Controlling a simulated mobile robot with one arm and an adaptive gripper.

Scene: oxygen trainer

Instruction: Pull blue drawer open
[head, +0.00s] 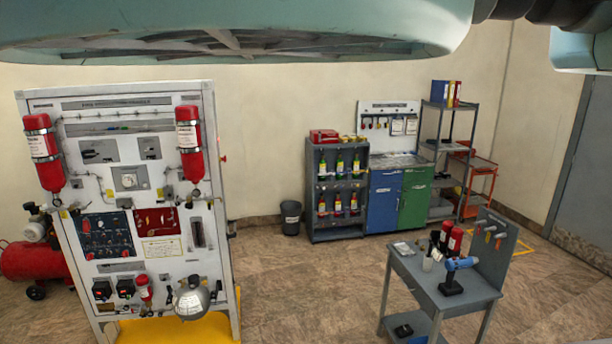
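A blue cabinet (382,213) stands against the back wall, right of centre, under a grey worktop. The blue drawer (385,180) appears to be the upper front panel of this cabinet. It looks flush with the front, and its handle is too small to make out clearly. A green cabinet (414,208) adjoins it on the right. My gripper is not in view; only parts of my own body and arm show along the top edge, well away from the cabinet in the picture.
A grey rack (312,192) of bottles adjoins the blue cabinet's left side, with a dark bin (291,217) beside it. A tool table (466,303) stands at front right. A large trainer panel (125,199) fills the left. Tiled floor between them is clear.

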